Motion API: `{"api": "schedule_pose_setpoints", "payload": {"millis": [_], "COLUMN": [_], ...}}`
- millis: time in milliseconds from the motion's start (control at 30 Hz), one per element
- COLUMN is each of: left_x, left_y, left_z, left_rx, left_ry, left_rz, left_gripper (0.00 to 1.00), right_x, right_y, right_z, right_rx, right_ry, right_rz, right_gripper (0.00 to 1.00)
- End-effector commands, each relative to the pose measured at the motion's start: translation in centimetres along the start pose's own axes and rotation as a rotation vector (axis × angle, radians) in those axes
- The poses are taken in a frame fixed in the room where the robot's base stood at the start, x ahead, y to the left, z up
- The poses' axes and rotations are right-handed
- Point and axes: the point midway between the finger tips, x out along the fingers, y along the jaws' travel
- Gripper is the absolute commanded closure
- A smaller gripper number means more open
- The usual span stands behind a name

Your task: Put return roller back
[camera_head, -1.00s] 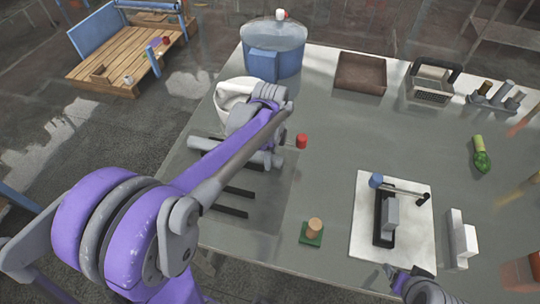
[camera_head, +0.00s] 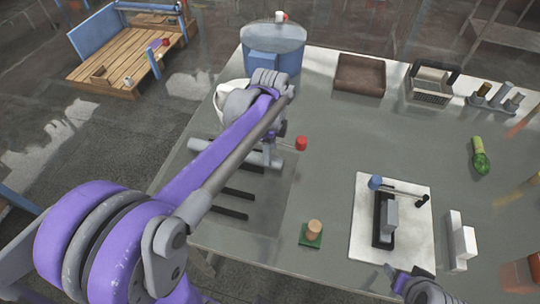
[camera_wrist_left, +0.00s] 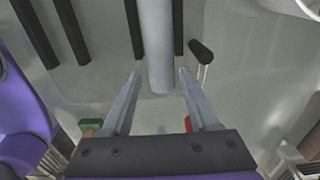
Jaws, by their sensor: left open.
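A grey roller (camera_head: 200,146) lies on the left part of the table, partly hidden behind my left arm. In the left wrist view the roller (camera_wrist_left: 159,45) runs between two black strips, its near end free. My left gripper (camera_wrist_left: 158,74) is open, with one finger to each side of the roller's near end. I cannot tell how far above it the fingers are.
More black strips (camera_head: 236,192) lie nearer the front. The table's middle is clear.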

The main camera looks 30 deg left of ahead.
Motion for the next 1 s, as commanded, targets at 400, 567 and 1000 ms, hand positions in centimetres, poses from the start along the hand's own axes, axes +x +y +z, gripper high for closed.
{"api": "schedule_pose_setpoints", "payload": {"millis": [400, 567, 1000], "left_x": [-7.3, -8.0, -7.9], "left_y": [0.0, 0.0, 0.0], "left_z": [0.0, 0.0, 0.0], "left_rx": [0.0, 0.0, 0.0], "left_ry": [0.0, 0.0, 0.0], "left_rz": [0.0, 0.0, 0.0], "left_gripper": [0.4, 0.4, 0.4], "right_x": [-0.5, -0.6, -0.5], "right_y": [0.0, 0.0, 0.0], "right_z": [-0.7, -0.7, -0.7], "right_rx": [0.0, 0.0, 0.0], "right_ry": [0.006, 0.006, 0.006], "right_rz": [0.0, 0.0, 0.0], "right_gripper": [0.31, 0.31, 0.31]}}
